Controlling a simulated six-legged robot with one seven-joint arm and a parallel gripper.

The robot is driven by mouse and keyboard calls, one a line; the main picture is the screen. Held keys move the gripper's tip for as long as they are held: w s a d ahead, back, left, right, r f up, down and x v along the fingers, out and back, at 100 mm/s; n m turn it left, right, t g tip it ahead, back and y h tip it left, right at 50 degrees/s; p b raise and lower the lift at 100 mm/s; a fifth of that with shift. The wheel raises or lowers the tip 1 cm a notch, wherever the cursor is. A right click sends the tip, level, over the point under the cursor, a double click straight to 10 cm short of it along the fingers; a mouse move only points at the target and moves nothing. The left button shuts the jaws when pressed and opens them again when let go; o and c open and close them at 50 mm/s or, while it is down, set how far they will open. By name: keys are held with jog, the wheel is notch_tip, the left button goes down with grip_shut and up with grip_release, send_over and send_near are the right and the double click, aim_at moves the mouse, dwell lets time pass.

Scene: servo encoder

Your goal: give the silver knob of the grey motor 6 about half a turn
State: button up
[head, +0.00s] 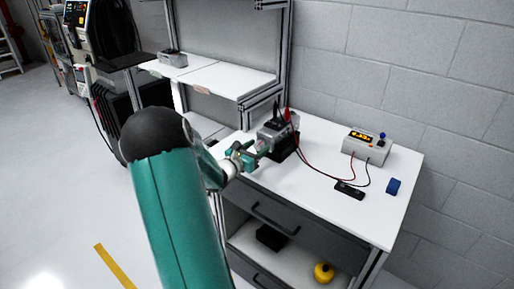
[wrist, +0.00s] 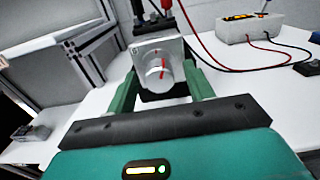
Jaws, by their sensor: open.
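The grey motor (wrist: 157,46) stands on the white bench, its square face toward my gripper in the wrist view. It also shows in the head view (head: 273,132), on a black base. The silver knob (wrist: 158,70) sticks out from its face and carries a red mark, which points roughly upward. My gripper (wrist: 160,92) is open, with one green finger on each side of the knob. I cannot tell whether either finger touches it. In the head view my gripper (head: 246,156) is close in front of the motor, and my arm hides part of the bench.
A light grey box with a lit display (head: 366,146) stands at the bench's back right, with red and black cables to the motor. A small black device (head: 349,190) and a blue object (head: 393,186) lie near it. A shelf frame (head: 283,60) rises behind the motor.

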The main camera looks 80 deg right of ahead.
jog(key=shift+d, duration=0.3)
jog(key=shift+s, duration=0.1)
jog(key=c, duration=1)
jog(key=shift+o, duration=0.2)
jog(key=shift+n, duration=0.4)
